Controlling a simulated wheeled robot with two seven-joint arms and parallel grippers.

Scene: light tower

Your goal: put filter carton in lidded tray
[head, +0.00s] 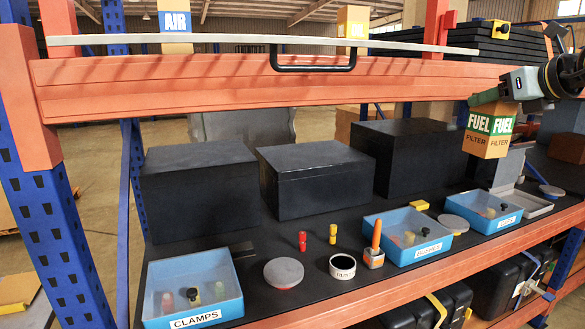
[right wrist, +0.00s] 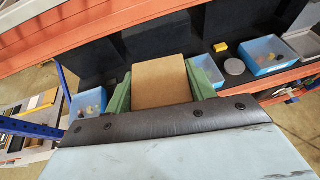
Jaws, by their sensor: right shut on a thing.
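My right gripper (head: 497,93) comes in from the upper right and is shut on the filter carton (head: 489,132), a brown box with green-and-white FUEL FILTER labels. The carton hangs in the air in front of the upper beam, above the shelf's right end. In the right wrist view the carton's plain brown top (right wrist: 162,86) sits between the green fingers. The grey lidded tray (head: 527,207) stands at the shelf's right end, below and right of the carton, with its lid (head: 509,167) raised. It also shows at the right wrist view's right edge (right wrist: 304,45). My left gripper is out of view.
Blue bins stand along the shelf front, labelled CLAMPS (head: 193,290) and BUSHES (head: 408,238), with another blue bin (head: 485,212) beside the tray. Large black boxes (head: 315,180) fill the back. The orange upper beam (head: 250,85) runs above. An AIR carton (head: 175,30) stands up there.

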